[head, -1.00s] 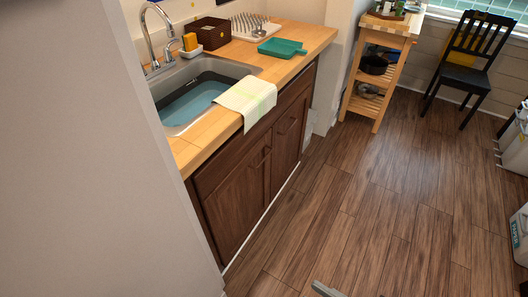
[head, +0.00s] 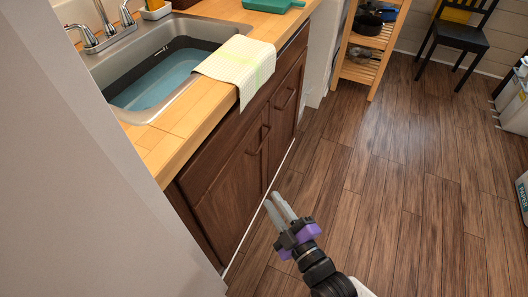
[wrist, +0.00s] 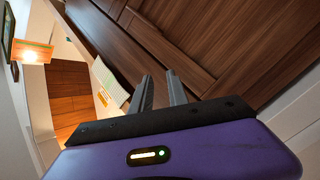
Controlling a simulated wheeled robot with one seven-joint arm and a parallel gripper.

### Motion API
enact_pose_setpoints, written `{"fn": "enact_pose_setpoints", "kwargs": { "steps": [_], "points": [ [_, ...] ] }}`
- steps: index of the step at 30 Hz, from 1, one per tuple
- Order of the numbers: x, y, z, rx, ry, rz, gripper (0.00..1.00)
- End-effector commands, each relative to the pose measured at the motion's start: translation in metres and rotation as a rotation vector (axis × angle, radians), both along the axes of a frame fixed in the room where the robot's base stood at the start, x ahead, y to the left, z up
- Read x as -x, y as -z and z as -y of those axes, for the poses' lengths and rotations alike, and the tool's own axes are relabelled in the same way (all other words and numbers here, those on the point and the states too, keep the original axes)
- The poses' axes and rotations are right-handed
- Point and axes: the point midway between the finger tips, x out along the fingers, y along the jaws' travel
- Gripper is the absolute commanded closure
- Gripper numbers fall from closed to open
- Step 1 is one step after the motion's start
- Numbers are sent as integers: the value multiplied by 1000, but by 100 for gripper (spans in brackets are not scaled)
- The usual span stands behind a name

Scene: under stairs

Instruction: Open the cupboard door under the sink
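The dark brown cupboard door (head: 228,203) under the sink (head: 160,85) is shut, flush with the cabinet front. Its bar handle (head: 262,140) is near its upper right edge. A second shut door (head: 285,118) with its own handle (head: 286,98) is to its right. My gripper (head: 273,197) is in front of the cabinet, below the handles, its fingers pointing towards the doors. The fingers are apart with nothing between them. In the wrist view my gripper (wrist: 159,74) shows the same gap, with the brown cabinet front (wrist: 230,35) beyond.
A checked towel (head: 236,62) hangs over the counter edge (head: 165,150) above the doors. A grey wall (head: 75,190) stands close on the left. A wooden shelf cart (head: 362,55) and a black chair (head: 460,35) stand farther back.

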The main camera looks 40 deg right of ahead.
Motion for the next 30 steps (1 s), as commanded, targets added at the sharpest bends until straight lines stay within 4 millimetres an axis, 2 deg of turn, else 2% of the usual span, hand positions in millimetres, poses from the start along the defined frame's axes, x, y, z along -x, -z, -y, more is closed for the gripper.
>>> {"fn": "enact_pose_setpoints", "kwargs": {
  "steps": [1,4,9,12,15,20,30],
  "points": [
    [-24,24,18,77,27,6,80],
    [-62,45,49,235,74,-5,80],
    [-111,61,99,452,143,-33,80],
    [-127,65,119,535,171,-51,80],
    [-136,65,131,583,186,-62,80],
    [-149,63,139,606,192,-67,80],
    [-193,56,160,603,192,-65,80]
  ]
}}
